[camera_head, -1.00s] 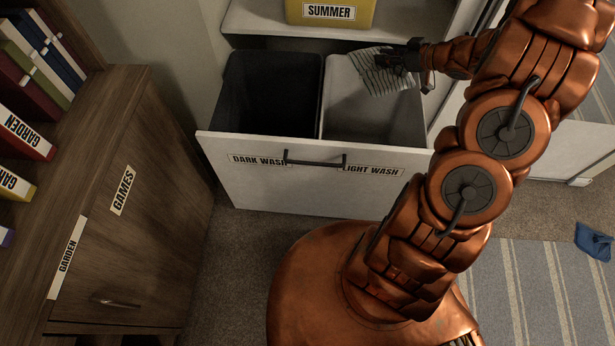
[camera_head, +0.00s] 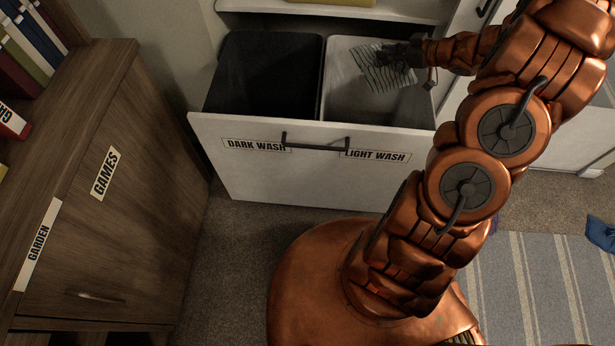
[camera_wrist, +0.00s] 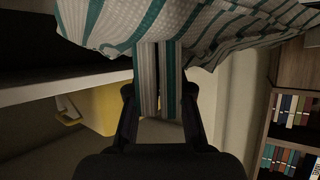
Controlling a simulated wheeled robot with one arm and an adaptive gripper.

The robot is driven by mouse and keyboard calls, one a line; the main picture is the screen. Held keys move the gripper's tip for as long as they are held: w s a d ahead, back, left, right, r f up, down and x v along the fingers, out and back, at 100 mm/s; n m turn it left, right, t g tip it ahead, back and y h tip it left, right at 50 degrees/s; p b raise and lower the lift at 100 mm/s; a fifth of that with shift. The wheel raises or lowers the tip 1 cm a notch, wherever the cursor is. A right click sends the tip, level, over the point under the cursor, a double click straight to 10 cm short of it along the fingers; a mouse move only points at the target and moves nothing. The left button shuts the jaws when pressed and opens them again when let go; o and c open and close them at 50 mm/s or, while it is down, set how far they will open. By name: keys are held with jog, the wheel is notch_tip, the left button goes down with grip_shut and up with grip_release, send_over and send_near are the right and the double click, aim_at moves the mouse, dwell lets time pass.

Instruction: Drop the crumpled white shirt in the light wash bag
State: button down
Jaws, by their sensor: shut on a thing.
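A white cloth with teal-green stripes (camera_head: 377,72) hangs crumpled from my gripper (camera_head: 402,57). In the wrist view, the cloth (camera_wrist: 215,22) is pinched between my gripper's two dark fingers (camera_wrist: 158,100), with a striped fold running down between them. The light wash bag (camera_head: 345,105) is the pale right-hand compartment of a pulled-out drawer, its front labelled LIGHT WASH. My gripper and the cloth are over its opening, toward the back right. I cannot tell whether the cloth's lower edge dips below the rim.
The dark wash bag (camera_head: 265,75) fills the drawer's left half. The drawer front (camera_head: 290,180) has a dark handle. A wooden cabinet (camera_head: 110,200) stands at left. A blue cloth (camera_head: 601,234) lies at far right. A yellow container (camera_wrist: 98,108) shows in the wrist view.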

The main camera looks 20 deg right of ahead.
jog(key=c, duration=1)
grip_release()
jog(key=shift+s, duration=0.1)
jog(key=shift+v, duration=5.9)
jog(key=shift+d, duration=0.1)
